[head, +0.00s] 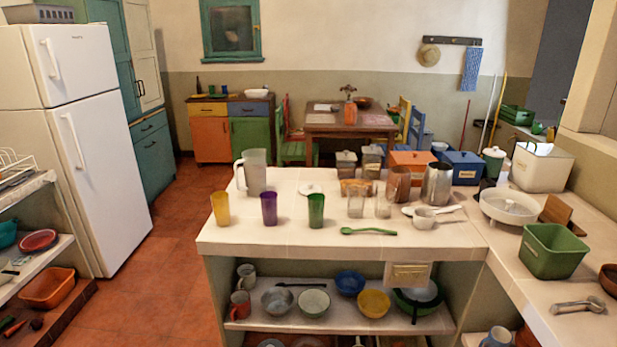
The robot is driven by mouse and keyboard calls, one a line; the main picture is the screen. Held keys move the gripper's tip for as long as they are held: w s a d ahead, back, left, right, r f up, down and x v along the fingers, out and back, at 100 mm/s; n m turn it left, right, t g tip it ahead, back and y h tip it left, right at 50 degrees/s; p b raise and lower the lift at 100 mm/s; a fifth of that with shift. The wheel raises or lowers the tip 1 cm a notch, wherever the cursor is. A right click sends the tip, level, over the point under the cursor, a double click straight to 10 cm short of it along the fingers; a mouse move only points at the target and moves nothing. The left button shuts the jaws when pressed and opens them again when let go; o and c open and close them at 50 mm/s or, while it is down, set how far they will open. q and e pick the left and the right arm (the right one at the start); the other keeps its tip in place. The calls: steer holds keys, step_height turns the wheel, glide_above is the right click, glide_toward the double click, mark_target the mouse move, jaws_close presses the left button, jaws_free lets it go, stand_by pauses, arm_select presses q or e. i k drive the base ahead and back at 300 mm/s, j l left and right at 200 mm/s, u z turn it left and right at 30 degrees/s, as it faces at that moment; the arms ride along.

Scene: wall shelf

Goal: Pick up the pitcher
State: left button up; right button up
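A tall frosted, pale pitcher (256,172) stands upright on the left part of the white counter (240,238), with its handle to the left. A metal jug-like vessel (437,184) stands farther right on the same counter. Neither of my grippers shows in the head view.
Yellow (221,208), purple (269,208) and green (316,210) cups stand in front of the pitcher. A green spoon (369,231) lies near the front edge. Clear glasses (356,204) and tins stand right of centre. Red floor (185,235) is free at left.

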mark_target(253, 161)
steer(key=z, duration=0.45)
steer(key=j+z, duration=0.15)
steer(key=z, duration=0.25)
steer(key=i+j+z, duration=0.1)
steer(key=z, duration=0.35)
steer(key=j+z, duration=0.1)
steer(key=z, duration=0.75)
steer(key=k+j, duration=0.1)
steer(key=j, duration=0.35)
steer(key=k+j, duration=0.1)
steer(key=j, duration=0.4)
steer(key=k+j, duration=0.1)
steer(key=j, duration=0.35)
steer(key=k+j+z, duration=0.1)
steer(key=j, duration=0.35)
steer(key=k+j, duration=0.1)
steer(key=j, duration=0.4)
steer(key=k+j, duration=0.1)
steer(key=j, duration=0.35)
steer(key=k+j, duration=0.15)
steer(key=j, duration=0.3)
steer(key=k+j, duration=0.1)
steer(key=j, duration=0.35)
steer(key=z, duration=0.05)
